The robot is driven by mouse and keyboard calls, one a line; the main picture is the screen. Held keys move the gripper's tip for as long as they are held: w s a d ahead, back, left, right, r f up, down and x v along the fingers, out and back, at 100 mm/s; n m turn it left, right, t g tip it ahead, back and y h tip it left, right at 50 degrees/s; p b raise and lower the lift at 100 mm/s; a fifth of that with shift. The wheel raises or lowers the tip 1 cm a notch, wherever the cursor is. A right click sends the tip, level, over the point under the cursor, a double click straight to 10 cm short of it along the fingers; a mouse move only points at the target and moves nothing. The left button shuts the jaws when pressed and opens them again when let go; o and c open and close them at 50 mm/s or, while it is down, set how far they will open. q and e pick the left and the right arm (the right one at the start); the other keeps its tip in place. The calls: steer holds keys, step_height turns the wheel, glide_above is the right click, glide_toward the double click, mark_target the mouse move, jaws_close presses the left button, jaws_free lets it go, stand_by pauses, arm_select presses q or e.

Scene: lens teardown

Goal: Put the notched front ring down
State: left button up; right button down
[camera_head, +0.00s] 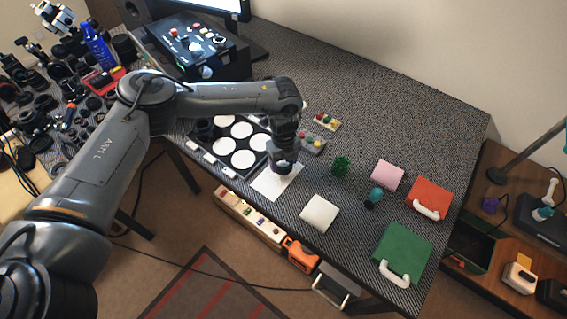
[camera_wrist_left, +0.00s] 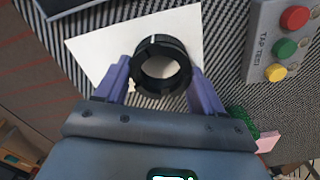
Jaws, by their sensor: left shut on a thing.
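The notched front ring (camera_wrist_left: 178,48) is a black ring with a small pale mark on its far rim. In the left wrist view it sits between the two purple fingers of my left gripper (camera_wrist_left: 160,72), which is shut on it from both sides. In the head view my left gripper (camera_head: 284,158) points down over the white sheet (camera_head: 266,185), and the ring shows only as a dark shape below it. The sheet also shows behind the ring in the left wrist view (camera_wrist_left: 98,42). I cannot tell whether the ring touches the sheet. My right gripper is not in view.
A black tray with white round pads (camera_head: 262,141) lies left of the sheet. A grey button box (camera_head: 312,143) stands behind it. A white pad (camera_head: 319,213), a green brush-like item (camera_head: 341,165) and a pink block (camera_head: 388,175) lie to the right. The table's front edge is close.

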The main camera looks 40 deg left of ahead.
arm_select(q)
steer(key=shift+f, duration=0.5)
steer(key=shift+f, duration=0.2)
steer(key=o, duration=1.3)
steer(key=shift+r, duration=0.1)
steer(key=shift+r, duration=0.2)
step_height(320, 180, up, 12)
steer(key=p, duration=0.2)
steer(key=shift+f+p, duration=0.1)
steer(key=shift+p, duration=0.2)
